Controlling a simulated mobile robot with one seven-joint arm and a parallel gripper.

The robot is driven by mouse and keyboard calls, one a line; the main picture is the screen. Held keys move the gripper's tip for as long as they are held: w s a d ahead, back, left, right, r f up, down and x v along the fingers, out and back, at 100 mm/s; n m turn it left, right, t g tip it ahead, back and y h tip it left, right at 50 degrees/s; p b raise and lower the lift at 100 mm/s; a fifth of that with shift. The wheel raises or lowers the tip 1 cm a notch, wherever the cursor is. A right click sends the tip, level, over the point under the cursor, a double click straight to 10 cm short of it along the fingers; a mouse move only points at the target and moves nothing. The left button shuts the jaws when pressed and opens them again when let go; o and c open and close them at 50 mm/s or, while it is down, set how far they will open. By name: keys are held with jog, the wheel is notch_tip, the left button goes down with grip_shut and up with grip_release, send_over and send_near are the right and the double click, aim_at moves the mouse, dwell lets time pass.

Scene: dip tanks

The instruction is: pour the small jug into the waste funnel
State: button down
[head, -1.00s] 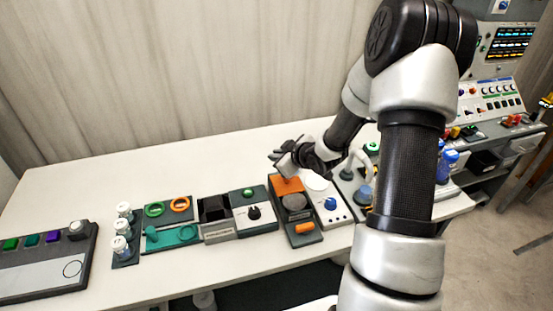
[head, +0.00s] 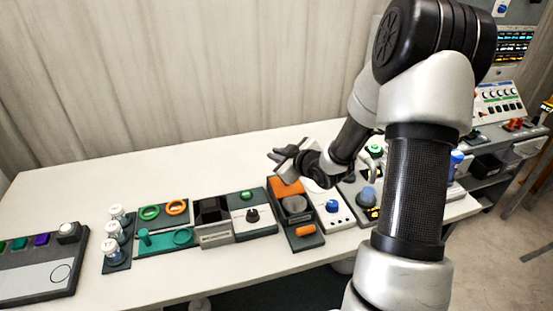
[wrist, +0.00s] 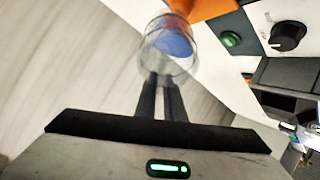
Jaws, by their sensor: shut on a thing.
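The small jug (wrist: 170,48) is a clear, round vessel with blue liquid in it, blurred in the wrist view. My gripper (wrist: 160,84) is shut on it. In the head view my gripper (head: 283,158) is raised above the table, behind the orange and dark device; I cannot make out the jug clearly there. A grey box with a dark, hollow top (head: 212,210) stands left of the device with the black knob and may be the waste funnel. It also shows at the right of the wrist view (wrist: 285,75), apart from the jug.
The orange and dark device (head: 294,204) and a white unit with a blue knob (head: 332,205) stand below my gripper. The back of the white table (head: 130,180) is clear.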

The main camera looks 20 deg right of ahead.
jog(key=shift+s+r+t+b, duration=0.15)
jog(key=shift+t+b, duration=0.65)
jog(key=shift+b, duration=0.85)
jog(key=shift+s+n+t+y+b, duration=0.2)
jog(key=shift+s+t+b, duration=0.45)
jog(key=shift+b, duration=1.35)
jog(key=shift+s+n+t+y+b, duration=0.2)
jog(key=shift+t+b, duration=0.85)
jog(key=shift+b, duration=0.95)
jog(key=shift+s+n+t+y+b, duration=0.25)
jog(key=shift+s+t+b, duration=0.5)
jog(key=shift+b, duration=2.25)
jog(key=shift+s+n+t+y+b, duration=0.35)
jog(key=shift+t+b, duration=0.6)
jog(key=shift+b, duration=2.05)
jog(key=shift+s+t+b, duration=0.4)
jog(key=shift+t+b, duration=0.1)
jog(key=shift+b, duration=0.55)
jog(key=shift+s+r+n+t+y, duration=0.2)
jog(key=shift+s+n+t+y, duration=0.3)
jog(key=shift+s+t, duration=0.25)
jog(key=shift+s+r+n+t+y, duration=0.15)
jog(key=shift+s+n+t+y, duration=0.25)
jog(key=shift+s+t+y, duration=0.35)
jog(key=shift+w, duration=0.15)
